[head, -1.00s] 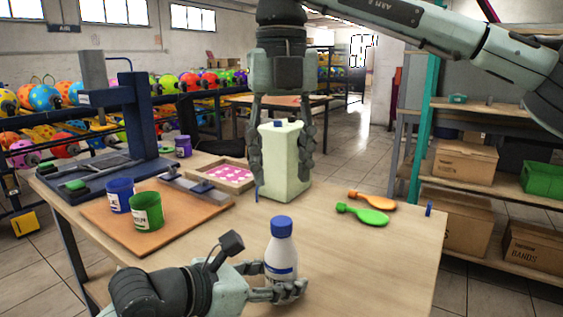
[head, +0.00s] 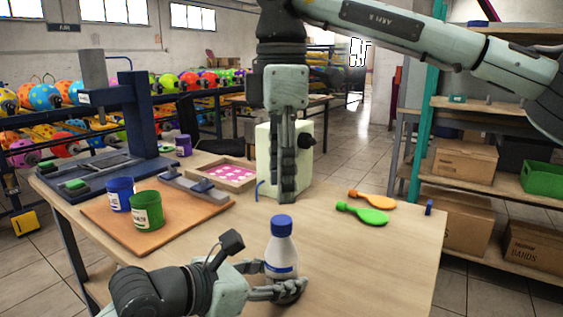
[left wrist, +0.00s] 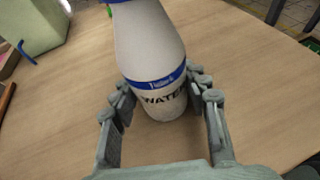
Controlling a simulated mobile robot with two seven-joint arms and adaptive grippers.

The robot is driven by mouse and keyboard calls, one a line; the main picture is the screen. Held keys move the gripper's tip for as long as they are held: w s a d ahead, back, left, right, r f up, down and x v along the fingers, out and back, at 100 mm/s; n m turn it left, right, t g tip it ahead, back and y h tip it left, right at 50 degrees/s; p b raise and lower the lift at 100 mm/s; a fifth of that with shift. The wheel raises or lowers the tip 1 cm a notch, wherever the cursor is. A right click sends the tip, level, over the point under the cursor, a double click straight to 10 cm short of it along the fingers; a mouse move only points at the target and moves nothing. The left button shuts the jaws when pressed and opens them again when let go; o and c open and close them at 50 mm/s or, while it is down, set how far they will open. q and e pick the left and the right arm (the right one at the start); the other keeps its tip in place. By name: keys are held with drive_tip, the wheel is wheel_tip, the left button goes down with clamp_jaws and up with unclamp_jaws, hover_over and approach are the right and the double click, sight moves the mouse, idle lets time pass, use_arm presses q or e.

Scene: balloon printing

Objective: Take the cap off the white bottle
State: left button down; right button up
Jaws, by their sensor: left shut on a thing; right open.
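The white bottle (head: 281,254) stands upright near the front edge of the table, its blue cap (head: 281,222) on top. My left gripper (head: 284,288) is shut around the bottle's lower body. In the left wrist view the bottle (left wrist: 150,50) sits between the fingers, with "WATER" on its label and the cap almost wholly cut off by the top edge. My right gripper (head: 287,190) points down, open and empty, seen edge-on behind and above the bottle, in front of a pale canister. It is apart from the cap.
Green (head: 147,211) and blue (head: 119,194) cups, a pink-patterned tray (head: 231,176) and a dark press (head: 135,125) are left.

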sight(282, 219)
wheel_tip(282, 219, down, 6)
idle(0.4)
